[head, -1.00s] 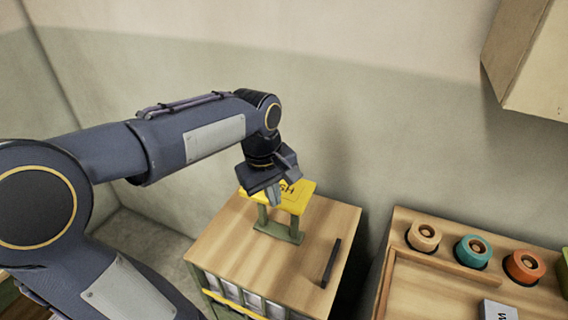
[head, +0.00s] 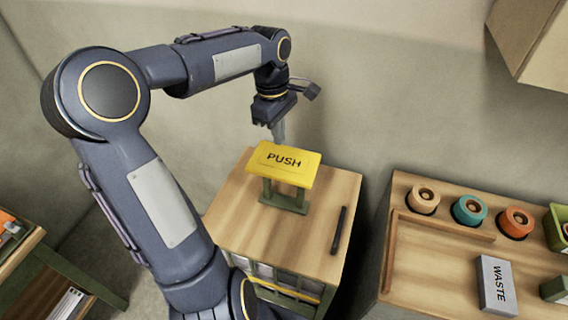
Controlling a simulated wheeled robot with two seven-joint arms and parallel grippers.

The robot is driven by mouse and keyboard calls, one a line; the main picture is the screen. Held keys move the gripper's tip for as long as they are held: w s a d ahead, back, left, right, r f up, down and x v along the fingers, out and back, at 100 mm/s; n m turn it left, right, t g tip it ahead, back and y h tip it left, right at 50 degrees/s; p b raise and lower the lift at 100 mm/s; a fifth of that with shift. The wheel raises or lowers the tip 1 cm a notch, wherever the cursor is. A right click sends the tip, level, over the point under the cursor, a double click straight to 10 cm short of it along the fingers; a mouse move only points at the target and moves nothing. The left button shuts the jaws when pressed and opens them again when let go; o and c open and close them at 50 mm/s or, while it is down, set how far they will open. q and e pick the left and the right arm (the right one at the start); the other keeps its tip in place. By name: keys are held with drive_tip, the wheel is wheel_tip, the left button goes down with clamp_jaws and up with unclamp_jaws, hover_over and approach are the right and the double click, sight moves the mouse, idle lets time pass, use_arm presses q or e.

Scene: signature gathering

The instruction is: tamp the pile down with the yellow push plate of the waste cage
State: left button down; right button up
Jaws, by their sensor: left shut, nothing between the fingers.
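The yellow push plate (head: 284,159), marked PUSH, stands on green posts on top of the waste cage (head: 233,214). The cage has a wooden top, and pale contents show behind its bars at the front. My left gripper (head: 279,135) is shut and empty. It points down just behind the plate in the picture; I cannot tell whether it touches it. The pile inside is mostly hidden by the cage top and my left arm. My right gripper is not in view.
A black bar-shaped handle (head: 339,230) lies on the cage top. A wooden bench (head: 427,274) at the right holds several coloured round pieces and a grey WASTE block (head: 496,284). A wall cabinet (head: 545,45) hangs upper right. A shelf (head: 62,262) stands lower left.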

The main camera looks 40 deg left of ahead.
sight(282, 159)
use_arm(q)
drive_tip(key=shift+d+f+b, duration=0.15)
drive_tip(key=shift+f+b, duration=0.9)
drive_tip(key=shift+f, duration=0.4)
drive_tip(key=shift+d+f+b, duration=0.1)
drive_tip(key=shift+f+b, duration=0.9)
drive_tip(key=shift+f, duration=0.4)
drive_tip(key=shift+f, duration=0.3)
wheel_tip(282, 159, down, 14)
drive_tip(key=b, duration=1.1)
drive_tip(key=shift+f, duration=0.15)
drive_tip(key=shift+a+r+p, duration=0.15)
drive_tip(key=shift+r+p, duration=0.2)
drive_tip(key=shift+r, duration=0.05)
drive_tip(key=shift+s+a+r+p, duration=0.1)
drive_tip(key=shift+a+r+p, duration=0.2)
drive_tip(key=shift+a, duration=0.25)
drive_tip(key=shift+a+r+p, duration=0.15)
drive_tip(key=shift+a+p, duration=0.25)
drive_tip(key=shift+a, duration=0.4)
